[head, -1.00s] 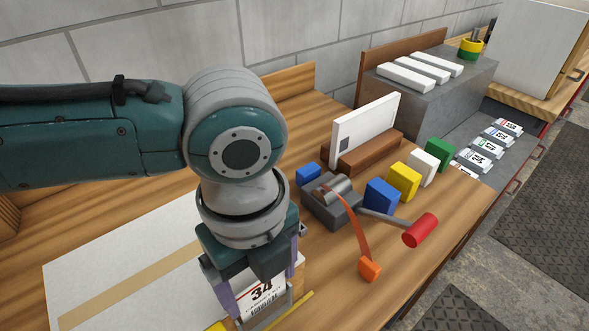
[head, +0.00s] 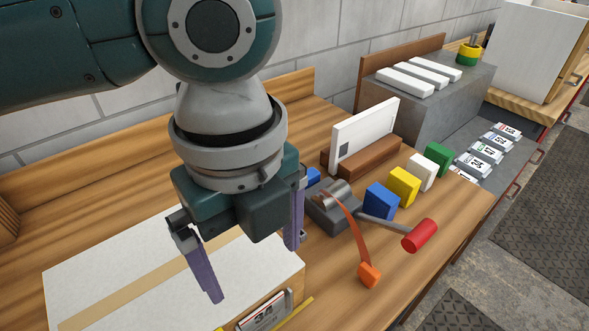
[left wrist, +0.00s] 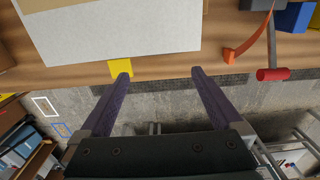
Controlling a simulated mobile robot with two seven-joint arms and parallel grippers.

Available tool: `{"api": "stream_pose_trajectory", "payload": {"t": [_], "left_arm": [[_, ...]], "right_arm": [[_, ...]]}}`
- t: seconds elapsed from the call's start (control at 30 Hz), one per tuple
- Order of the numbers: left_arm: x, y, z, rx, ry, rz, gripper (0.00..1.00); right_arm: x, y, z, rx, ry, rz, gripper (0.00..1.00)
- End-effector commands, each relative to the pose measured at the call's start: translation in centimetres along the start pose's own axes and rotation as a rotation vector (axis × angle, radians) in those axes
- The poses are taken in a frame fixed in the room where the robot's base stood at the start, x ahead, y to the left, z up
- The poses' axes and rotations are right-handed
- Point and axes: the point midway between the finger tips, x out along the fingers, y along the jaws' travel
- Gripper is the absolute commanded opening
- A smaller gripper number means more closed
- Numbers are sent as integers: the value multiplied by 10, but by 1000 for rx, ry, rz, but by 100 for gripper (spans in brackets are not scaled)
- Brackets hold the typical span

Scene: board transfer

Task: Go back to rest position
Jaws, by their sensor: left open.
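My left gripper (head: 258,272) is open and empty, raised above the front right end of a white box with a tan tape strip (head: 130,268). Its two purple fingers point down and stand wide apart. In the left wrist view the open fingers (left wrist: 160,75) have nothing between them but floor and the table edge. A card marked 34 (head: 264,312) sits in a holder at the front side of the box, below and apart from the gripper. My right gripper is in neither view.
Blue (head: 381,201), yellow (head: 404,186), white and green blocks line the table behind. A white board (head: 366,136) stands in a brown holder.

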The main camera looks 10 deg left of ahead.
Motion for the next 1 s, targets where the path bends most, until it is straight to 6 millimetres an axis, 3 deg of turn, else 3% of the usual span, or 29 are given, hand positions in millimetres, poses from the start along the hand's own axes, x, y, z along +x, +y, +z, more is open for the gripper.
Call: {"api": "stream_pose_trajectory", "payload": {"t": [0.23, 0.7, 0.87, 1.0], "left_arm": [[-26, 0, 0, -1, 0, 1, 100], [-27, 1, -2, -5, 6, -2, 100], [-19, -1, -33, -113, 80, -64, 100], [-16, -2, -71, -395, 214, -171, 100]], "right_arm": [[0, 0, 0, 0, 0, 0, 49], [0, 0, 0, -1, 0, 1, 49], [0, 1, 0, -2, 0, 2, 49], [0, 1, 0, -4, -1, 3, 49]]}}
